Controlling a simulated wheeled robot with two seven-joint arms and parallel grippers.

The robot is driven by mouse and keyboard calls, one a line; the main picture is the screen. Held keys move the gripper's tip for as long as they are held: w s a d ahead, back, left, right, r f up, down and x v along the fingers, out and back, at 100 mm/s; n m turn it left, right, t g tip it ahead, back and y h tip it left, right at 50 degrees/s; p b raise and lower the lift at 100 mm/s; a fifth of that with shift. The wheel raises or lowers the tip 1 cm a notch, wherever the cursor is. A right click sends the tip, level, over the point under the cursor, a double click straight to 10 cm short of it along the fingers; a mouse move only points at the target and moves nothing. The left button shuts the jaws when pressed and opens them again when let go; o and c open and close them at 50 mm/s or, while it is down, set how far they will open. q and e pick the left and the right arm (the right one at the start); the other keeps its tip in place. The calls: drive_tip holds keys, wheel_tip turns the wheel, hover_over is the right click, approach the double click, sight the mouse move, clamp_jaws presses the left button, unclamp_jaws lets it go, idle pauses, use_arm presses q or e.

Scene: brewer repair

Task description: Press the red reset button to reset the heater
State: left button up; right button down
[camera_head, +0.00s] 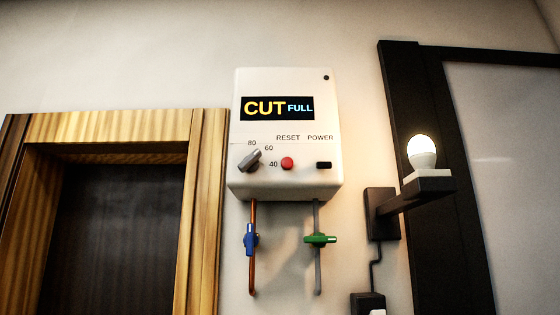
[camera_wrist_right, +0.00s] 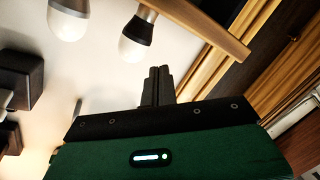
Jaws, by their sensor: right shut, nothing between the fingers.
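The white heater box (camera_head: 287,128) hangs on the wall in the middle of the head view. The round red reset button (camera_head: 287,163) sits under the word RESET, between a grey dial (camera_head: 249,160) and a black power switch (camera_head: 323,165). Nothing covers the button. My right gripper (camera_wrist_right: 157,72) shows only in the right wrist view; its dark fingers are together and empty. The heater and button are not recognisable in that view. My left gripper is in neither view.
Below the heater are a blue valve (camera_head: 251,239) and a green valve (camera_head: 320,239) on pipes. A lit bulb (camera_head: 421,152) stands on a black wall bracket at right. The wrist view shows two bulbs (camera_wrist_right: 136,38) (camera_wrist_right: 68,22) and a wooden bar (camera_wrist_right: 195,25) beyond the fingers.

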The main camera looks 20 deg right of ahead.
wheel_tip(320, 180, up, 16)
drive_tip(key=w+n+t, duration=0.1)
drive_tip(key=w+t, duration=0.2)
drive_tip(key=n+t+h, duration=0.1)
drive_tip(key=n+t, duration=0.2)
drive_tip(key=t, duration=0.4)
approach(289, 161)
drive_tip(key=s+a+r, duration=0.3)
drive_tip(key=s+r, duration=0.2)
drive_tip(key=shift+s+a+r, duration=0.15)
drive_tip(key=shift+r, duration=0.1)
drive_tip(key=shift+w+d+p, duration=0.4)
drive_tip(key=shift+w+p, duration=0.35)
drive_tip(key=shift+w, duration=0.7)
drive_tip(key=shift+w+d+p, duration=0.45)
drive_tip(key=shift+w+p, duration=0.25)
drive_tip(key=shift+w, duration=0.7)
drive_tip(key=shift+w+d+p, duration=0.4)
drive_tip(key=shift+w+p, duration=0.35)
drive_tip(key=shift+w, duration=0.7)
drive_tip(key=shift+w, duration=0.15)
